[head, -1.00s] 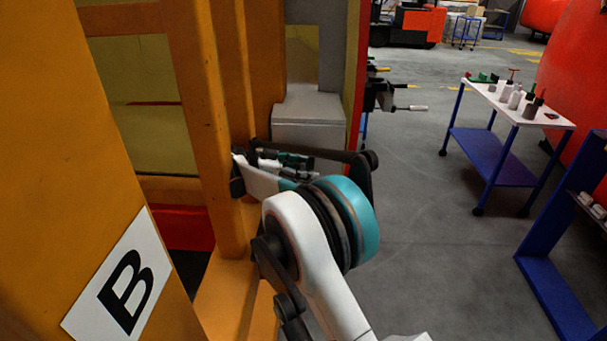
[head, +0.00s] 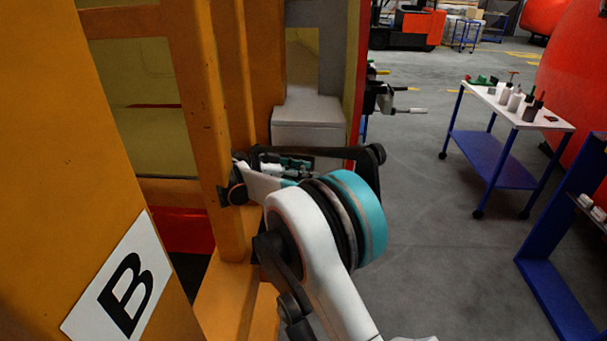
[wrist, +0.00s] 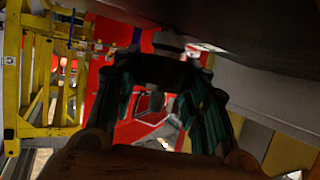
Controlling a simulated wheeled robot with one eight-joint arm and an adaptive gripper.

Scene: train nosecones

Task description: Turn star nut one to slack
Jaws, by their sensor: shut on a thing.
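My gripper (wrist: 164,76) has dark green fingers on both sides in the wrist view. Its fingertips are shut on a dark, shadowed piece at the top middle, which I take to be the star nut (wrist: 165,68). In the head view my gripper (head: 288,164) is small and partly hidden behind my arm, beside the orange frame. The nut cannot be made out there.
The orange frame (head: 230,130) with a "B" plate (head: 122,282) stands close on the left. A grey box (head: 309,125) is behind my gripper. A white-topped trolley (head: 552,117) with bottles and a blue rack (head: 560,260) stand right. The floor between is clear.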

